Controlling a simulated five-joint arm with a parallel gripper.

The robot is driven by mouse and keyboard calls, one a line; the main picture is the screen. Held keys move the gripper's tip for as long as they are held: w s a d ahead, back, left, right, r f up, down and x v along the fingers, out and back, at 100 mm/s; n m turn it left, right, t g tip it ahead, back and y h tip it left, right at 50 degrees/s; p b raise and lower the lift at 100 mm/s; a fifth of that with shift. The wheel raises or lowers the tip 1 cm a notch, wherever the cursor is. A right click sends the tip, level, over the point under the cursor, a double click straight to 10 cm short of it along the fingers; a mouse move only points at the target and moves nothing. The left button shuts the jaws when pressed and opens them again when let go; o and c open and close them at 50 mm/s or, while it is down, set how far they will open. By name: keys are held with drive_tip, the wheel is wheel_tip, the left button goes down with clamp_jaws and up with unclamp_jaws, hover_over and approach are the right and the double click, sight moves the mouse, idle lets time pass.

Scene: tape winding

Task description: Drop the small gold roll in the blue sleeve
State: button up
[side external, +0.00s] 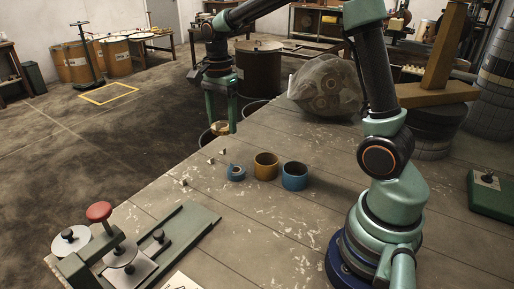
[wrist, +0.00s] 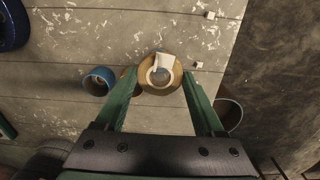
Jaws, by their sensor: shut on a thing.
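My gripper (side external: 221,125) is shut on the small gold roll (wrist: 175,81), which has a pale core and a whitish tab across its top. The roll also shows between the fingers in the side view (side external: 219,130). The gripper holds it high, left of and behind the sleeves in the side view. The blue sleeve (side external: 294,179) stands upright and open-topped on the table. It shows left of my left finger in the wrist view (wrist: 91,84). A gold sleeve (side external: 266,170) stands beside it, mostly hidden behind the left finger in the wrist view.
A small blue roll (side external: 236,174) lies left of the gold sleeve. Small pale bits (side external: 210,161) lie near the table's edge. A dark open bin (wrist: 230,113) stands past that edge. A winding fixture with a red knob (side external: 99,211) is at the front left.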

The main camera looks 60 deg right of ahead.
drive_tip(key=shift+s+d+f+m, duration=0.85)
drive_tip(key=shift+s+d+f, duration=1.1)
drive_tip(key=shift+s, duration=0.75)
drive_tip(key=shift+s+d+f+m, duration=0.8)
drive_tip(key=shift+s+d+f, duration=1.15)
drive_tip(key=shift+s, duration=0.8)
drive_tip(key=shift+s+d+f+m, duration=0.85)
drive_tip(key=shift+s+d+f, duration=0.8)
drive_tip(key=shift+s+f, duration=0.8)
drive_tip(key=shift+s+r, duration=0.15)
drive_tip(key=shift+s, duration=0.1)
drive_tip(key=o, duration=1.3)
drive_tip(key=shift+r, duration=3)
